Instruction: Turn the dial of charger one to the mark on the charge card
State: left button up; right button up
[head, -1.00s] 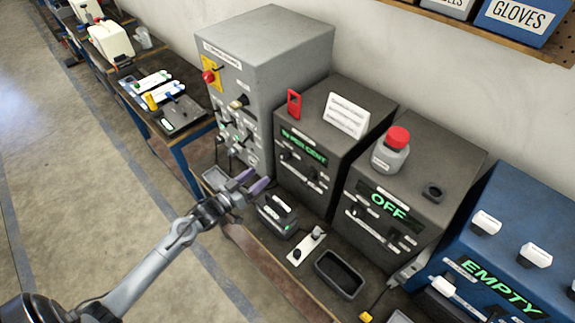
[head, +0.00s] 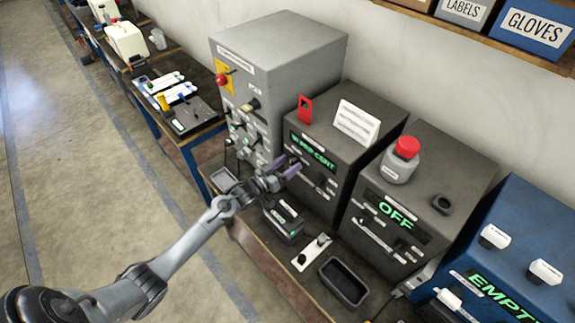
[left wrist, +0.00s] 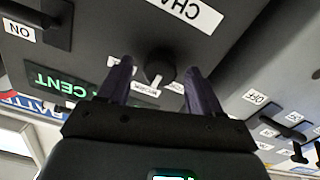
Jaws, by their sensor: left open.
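A dark grey charger (head: 322,150) with a green display ending in "CENT" stands beside the tall grey cabinet; I take it as charger one. A white card (head: 356,122) with small, unreadable print stands on its top. My left gripper (head: 287,168), with purple fingers, is at the charger's front, below the display. In the left wrist view the charger's face appears upside down, and a black dial (left wrist: 160,64) with a pale pointer lies between the two open fingertips (left wrist: 159,72). I cannot tell whether they touch it. My right gripper is not in view.
A second dark charger (head: 385,195) reads "OFF" and carries a red-capped bottle (head: 401,160). A blue unit (head: 510,240) stands at the right. A battery pack (head: 283,220), a small switch plate (head: 312,252) and an empty black tray (head: 343,282) lie on the bench below.

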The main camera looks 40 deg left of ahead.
pick_arm(q)
jog(key=c, duration=1.1)
jog(key=shift+o, duration=0.2)
jog(key=shift+m, duration=0.3)
jog(key=m, duration=0.4)
jog(key=shift+b, duration=0.3)
jog(key=m, duration=0.5)
jog(key=shift+d+b, duration=0.1)
jog(key=shift+b, duration=0.2)
jog(key=shift+m, duration=0.3)
jog(key=o, duration=1.1)
jog(key=shift+c, duration=0.2)
